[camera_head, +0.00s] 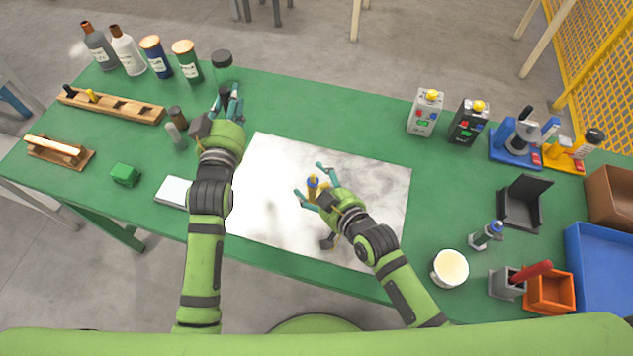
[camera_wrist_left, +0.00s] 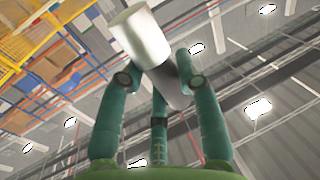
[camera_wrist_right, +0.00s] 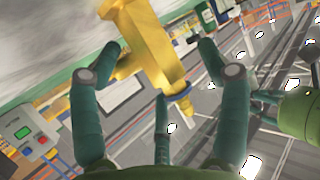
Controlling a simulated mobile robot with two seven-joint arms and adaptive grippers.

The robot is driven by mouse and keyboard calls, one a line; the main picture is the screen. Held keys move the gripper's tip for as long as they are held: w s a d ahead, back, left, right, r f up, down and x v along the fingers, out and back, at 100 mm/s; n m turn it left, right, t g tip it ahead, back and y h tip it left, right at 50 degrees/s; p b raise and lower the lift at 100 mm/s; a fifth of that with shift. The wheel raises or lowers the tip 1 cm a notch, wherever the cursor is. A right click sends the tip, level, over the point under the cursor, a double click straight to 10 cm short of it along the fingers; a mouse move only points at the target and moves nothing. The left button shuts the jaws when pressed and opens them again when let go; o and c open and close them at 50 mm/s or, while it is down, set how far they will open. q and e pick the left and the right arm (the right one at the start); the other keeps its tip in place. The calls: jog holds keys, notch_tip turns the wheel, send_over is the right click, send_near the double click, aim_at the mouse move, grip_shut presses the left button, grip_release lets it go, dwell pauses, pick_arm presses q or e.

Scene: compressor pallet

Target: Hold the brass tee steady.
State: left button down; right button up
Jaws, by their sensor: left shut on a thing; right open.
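The brass tee (camera_head: 313,190), yellow with a blue ring, is at the middle of the pale marbled mat (camera_head: 262,165). In the right wrist view the tee (camera_wrist_right: 150,45) lies between the spread fingers of my right gripper (camera_head: 310,180), with a visible gap on at least one side. My right gripper is open around it. My left gripper (camera_head: 227,98) is at the back left of the table, away from the tee. It is shut on the dark grey, narrower part of a silver cylinder (camera_wrist_left: 142,38). The tee's lower end is hidden in the head view.
Several bottles and jars (camera_head: 157,57) stand at the back left, near a wooden rack (camera_head: 112,106). Two small instrument boxes (camera_head: 425,112) stand at the back right. A white cup (camera_head: 449,268), an orange bin (camera_head: 549,291) and a blue tray (camera_head: 600,265) are at the right.

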pick_arm(q)
jog(key=shift+w, duration=0.1)
pick_arm(e)
jog(key=shift+w+a+f, duration=0.1)
jog(key=shift+w+f, duration=0.05)
jog(key=shift+w, duration=0.15)
grip_shut()
dwell(0.9)
pick_arm(q)
jog(key=s+d+r+m+g+h, duration=0.2)
jog(key=d+r+m+g+h, duration=0.2)
jog(key=d+r+m+h, duration=0.55)
jog(key=s+d+f+m+g+h, duration=0.2)
jog(key=s+d+f+g+h, duration=0.3)
jog(key=s+d+f+g, duration=0.1)
jog(key=shift+s+d+f, duration=0.2)
jog(key=shift+s+f, duration=0.15)
jog(key=shift+f, duration=0.55)
